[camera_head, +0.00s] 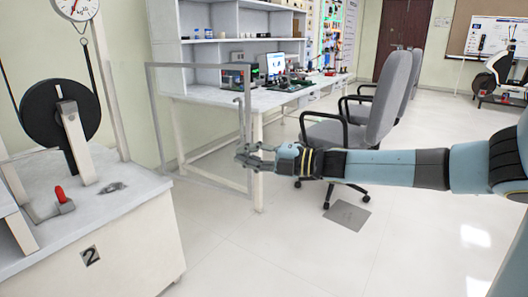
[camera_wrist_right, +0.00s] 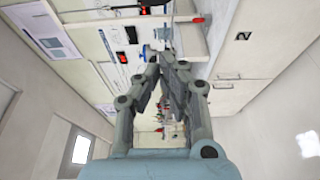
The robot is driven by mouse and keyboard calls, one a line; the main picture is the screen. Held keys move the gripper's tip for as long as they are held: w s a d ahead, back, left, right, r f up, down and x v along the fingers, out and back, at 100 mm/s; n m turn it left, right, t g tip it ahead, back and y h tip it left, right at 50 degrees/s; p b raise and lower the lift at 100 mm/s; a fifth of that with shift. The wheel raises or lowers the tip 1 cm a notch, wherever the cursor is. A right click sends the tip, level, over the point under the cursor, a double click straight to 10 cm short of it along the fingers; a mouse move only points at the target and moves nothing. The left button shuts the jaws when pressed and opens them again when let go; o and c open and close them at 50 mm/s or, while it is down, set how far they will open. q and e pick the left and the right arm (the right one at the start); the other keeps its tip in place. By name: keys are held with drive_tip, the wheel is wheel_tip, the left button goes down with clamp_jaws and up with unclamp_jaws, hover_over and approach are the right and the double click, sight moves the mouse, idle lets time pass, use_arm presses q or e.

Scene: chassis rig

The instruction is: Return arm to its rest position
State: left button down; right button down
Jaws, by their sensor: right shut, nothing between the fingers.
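My right arm (camera_head: 390,166) comes in from the right edge of the head view and reaches left across the middle, nearly level. My right gripper (camera_head: 243,154) is at its end, in front of the white frame and desk. It holds nothing. In the right wrist view the gripper's fingers (camera_wrist_right: 166,62) come together, shut and empty, with a bench and panel beyond them. My left gripper does not show in either view.
At left stands a white bench (camera_head: 130,225) marked 2, with a black wheel (camera_head: 45,112) and a red-tipped lever (camera_head: 60,196). A grey office chair (camera_head: 375,105) stands behind my arm beside the desk (camera_head: 200,97). The floor (camera_head: 300,255) in front is clear.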

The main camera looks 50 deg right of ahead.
drive_tip(key=p+v, duration=0.1)
drive_tip(key=v, duration=0.4)
drive_tip(key=s+a+f+m+g+h, duration=0.25)
drive_tip(key=s+f+m, duration=0.2)
drive_tip(key=f, duration=0.65)
drive_tip(key=s+a+f+m+g+h, duration=0.1)
drive_tip(key=s+f+m+h, duration=0.25)
drive_tip(key=s+f, duration=0.45)
drive_tip(key=s+a+f+m+g+h, duration=0.25)
drive_tip(key=f+m, duration=0.25)
drive_tip(key=f, duration=0.8)
drive_tip(key=s+a+f+m+g, duration=0.3)
drive_tip(key=s+a+f, duration=0.1)
drive_tip(key=s, duration=0.5)
drive_tip(key=s+a+f+m+g, duration=0.3)
drive_tip(key=s+f, duration=0.4)
drive_tip(key=s, duration=0.3)
drive_tip(key=s+a+f+m+g, duration=0.3)
drive_tip(key=s+a+f+g, duration=0.1)
drive_tip(key=s, duration=0.6)
drive_tip(key=shift+a+f+y, duration=0.45)
drive_tip(key=shift+a+f, duration=0.3)
drive_tip(key=shift+a, duration=0.15)
drive_tip(key=shift+s, duration=0.15)
